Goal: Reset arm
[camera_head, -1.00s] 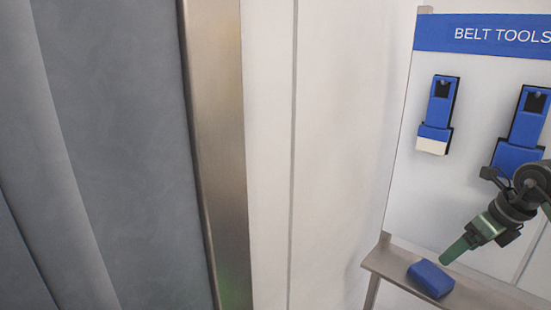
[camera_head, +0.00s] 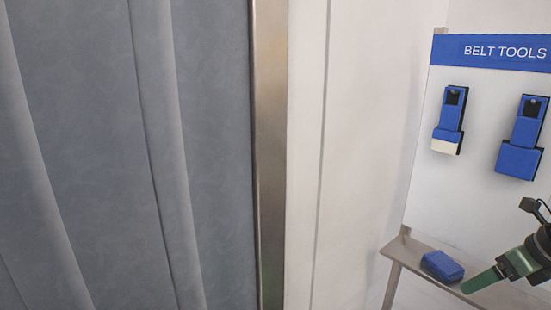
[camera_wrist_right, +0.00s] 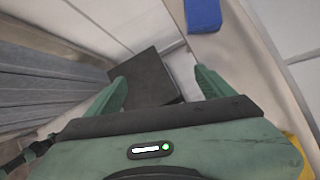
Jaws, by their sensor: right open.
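My right gripper (camera_head: 488,279) is at the lower right of the head view, with its green fingers just right of a blue block (camera_head: 442,266) on the shelf and apart from it. In the right wrist view the two green fingers (camera_wrist_right: 163,85) are spread wide with nothing held between them. The blue block also shows at the top of that view (camera_wrist_right: 203,14), beyond the fingers. My left gripper is not in view.
A board headed "BELT TOOLS" (camera_head: 490,150) holds a blue tool with a white end (camera_head: 449,120) and a larger blue tool (camera_head: 521,138). A narrow shelf (camera_head: 408,250) runs below. A metal post (camera_head: 270,150) and grey curtain (camera_head: 110,150) stand left. A dark flat box (camera_wrist_right: 146,82) lies below the fingers.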

